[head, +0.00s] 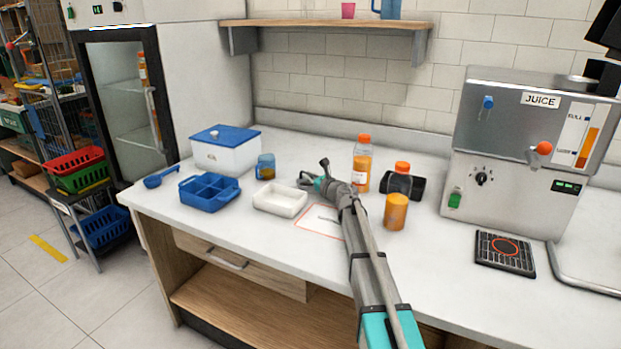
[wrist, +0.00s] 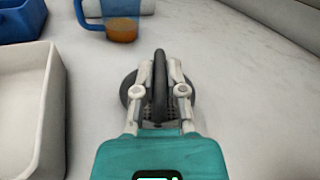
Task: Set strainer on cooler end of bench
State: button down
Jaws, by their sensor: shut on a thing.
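My gripper (wrist: 160,95) is shut on the dark grey strainer (wrist: 131,91). The strainer's upright dark handle stands between the fingers, and its round mesh part shows behind and below them. Whether it touches the bench is hard to tell. In the head view my gripper (head: 322,182) is over the bench (head: 270,245), just right of the white tray, with part of the strainer (head: 304,179) showing beside it. The white cooler box with a blue lid (head: 225,158) stands at the bench's left end, and a glass-door fridge (head: 122,100) stands beyond that end.
A blue divided tray (head: 208,200), blue scoop (head: 165,177), white tray (head: 280,203) and blue-handled cup of orange liquid (head: 265,167) stand left of my gripper. Orange bottles (head: 361,170), an orange cup (head: 396,212) and the juicer (head: 530,150) stand right.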

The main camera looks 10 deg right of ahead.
jog(key=c, duration=0.7)
grip_release()
jog(key=shift+v, duration=3.75)
